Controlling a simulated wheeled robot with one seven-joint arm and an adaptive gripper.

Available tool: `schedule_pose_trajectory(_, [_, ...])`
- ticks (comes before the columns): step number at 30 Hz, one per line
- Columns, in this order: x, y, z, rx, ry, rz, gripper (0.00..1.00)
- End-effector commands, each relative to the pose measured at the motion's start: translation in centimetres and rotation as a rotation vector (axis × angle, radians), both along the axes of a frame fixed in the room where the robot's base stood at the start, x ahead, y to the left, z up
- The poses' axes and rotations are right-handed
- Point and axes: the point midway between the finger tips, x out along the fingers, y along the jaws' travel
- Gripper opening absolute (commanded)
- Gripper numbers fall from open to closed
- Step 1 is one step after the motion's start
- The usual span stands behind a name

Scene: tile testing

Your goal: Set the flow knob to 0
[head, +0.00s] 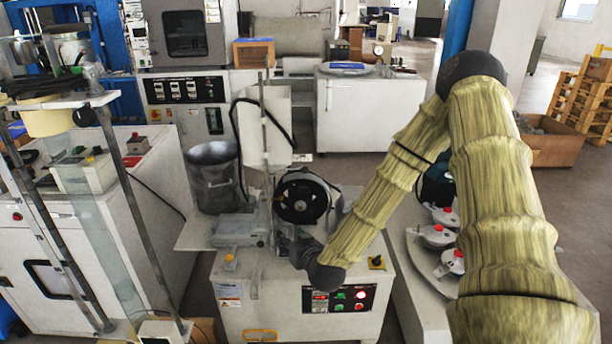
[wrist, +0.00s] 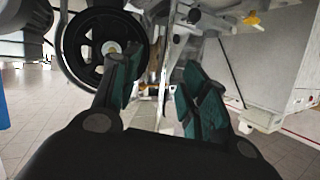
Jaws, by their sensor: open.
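No label that I can read marks the flow knob, so I cannot tell which part it is. A small yellow knob on a dark base (head: 376,263) sits on the right of the white machine top, and another yellow knob (head: 230,262) is at its front left. My gripper (head: 283,238) is low over the machine, in front of the black wheel (head: 302,197). In the wrist view my gripper (wrist: 163,78) has its two greenish fingers apart with nothing held between them. The wheel (wrist: 70,45) is behind and left of the fingers. A yellow part (wrist: 252,18) shows at upper right.
A control panel (head: 340,299) with red and green buttons is on the machine's front. A metal bucket (head: 213,180) stands behind left. A thin upright post (head: 268,130) rises beside the wheel. A bench with red-topped parts (head: 445,216) is at right, partly behind my arm.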

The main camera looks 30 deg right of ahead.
Motion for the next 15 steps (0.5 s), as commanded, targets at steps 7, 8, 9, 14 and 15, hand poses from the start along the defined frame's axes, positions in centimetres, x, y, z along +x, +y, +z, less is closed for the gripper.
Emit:
schedule_pose_trajectory(7, [2.9, -6.6, 8.1, -0.029, -0.235, -0.14, 0.44])
schedule_pose_trajectory(8, [3.0, -7.2, 8.8, -0.035, -0.254, -0.153, 0.44])
schedule_pose_trajectory(9, [3.1, -7.8, 9.6, -0.037, -0.276, -0.168, 0.44])
schedule_pose_trajectory(14, [3.3, -9.5, 11.6, -0.047, -0.329, -0.207, 0.44])
schedule_pose_trajectory(15, [3.4, -9.7, 11.8, -0.049, -0.335, -0.211, 0.44])
